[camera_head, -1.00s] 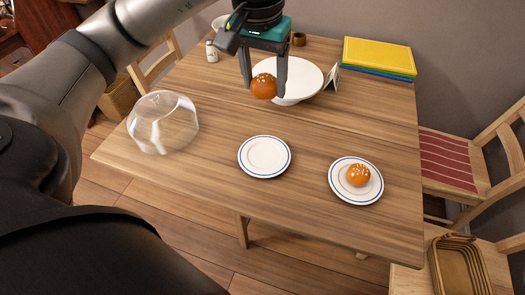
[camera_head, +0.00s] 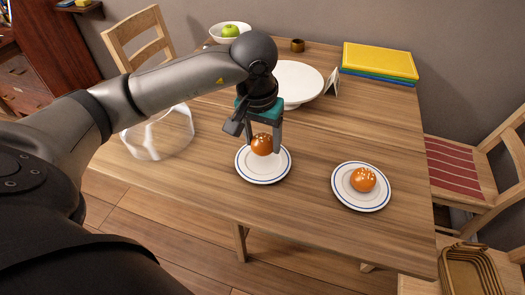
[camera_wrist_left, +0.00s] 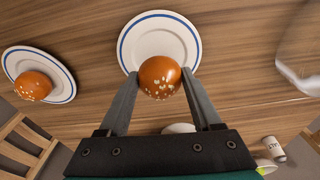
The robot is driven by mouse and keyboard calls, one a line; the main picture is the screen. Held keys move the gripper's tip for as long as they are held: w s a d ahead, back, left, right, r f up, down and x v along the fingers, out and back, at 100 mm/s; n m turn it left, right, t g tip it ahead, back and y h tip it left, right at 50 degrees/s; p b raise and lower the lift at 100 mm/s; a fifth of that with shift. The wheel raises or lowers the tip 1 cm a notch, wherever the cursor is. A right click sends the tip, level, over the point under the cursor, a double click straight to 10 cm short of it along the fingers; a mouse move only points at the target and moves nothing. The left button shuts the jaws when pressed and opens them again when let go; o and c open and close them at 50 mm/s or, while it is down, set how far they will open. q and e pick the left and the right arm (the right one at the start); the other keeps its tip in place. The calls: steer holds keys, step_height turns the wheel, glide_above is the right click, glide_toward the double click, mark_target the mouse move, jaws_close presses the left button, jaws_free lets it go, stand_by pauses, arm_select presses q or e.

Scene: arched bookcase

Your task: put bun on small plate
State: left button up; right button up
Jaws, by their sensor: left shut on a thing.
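My left gripper (camera_head: 263,147) is shut on an orange-brown bun (camera_head: 261,144) with pale seeds. In the head view the bun is over the far part of a small white plate (camera_head: 264,175) with a blue rim. The left wrist view shows the bun (camera_wrist_left: 160,77) between the two fingertips, overlapping the edge of that plate (camera_wrist_left: 158,32). I cannot tell whether the bun touches the plate. A second small plate (camera_head: 345,196) stands to the right with another bun (camera_head: 363,180) on it. My right gripper is not in view.
A clear glass bowl (camera_head: 160,133) stands at the left of the wooden table, partly behind my arm. Coloured boards (camera_head: 380,60) lie at the back right. The table's front strip is clear.

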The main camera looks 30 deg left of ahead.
mark_target(263, 150)
arm_select(q)
step_height(263, 150, down, 3)
steer(key=shift+f+b, duration=0.2)
steer(key=shift+b, duration=0.25)
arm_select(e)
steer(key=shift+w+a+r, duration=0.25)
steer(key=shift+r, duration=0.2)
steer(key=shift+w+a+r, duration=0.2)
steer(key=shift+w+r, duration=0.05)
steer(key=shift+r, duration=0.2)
arm_select(q)
steer(key=shift+f, duration=0.15)
steer(key=o, duration=1.3)
steer(key=shift+o, duration=0.2)
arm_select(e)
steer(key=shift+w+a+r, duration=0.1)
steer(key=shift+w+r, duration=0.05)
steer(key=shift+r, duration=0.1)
arm_select(q)
steer(key=shift+r, duration=0.2)
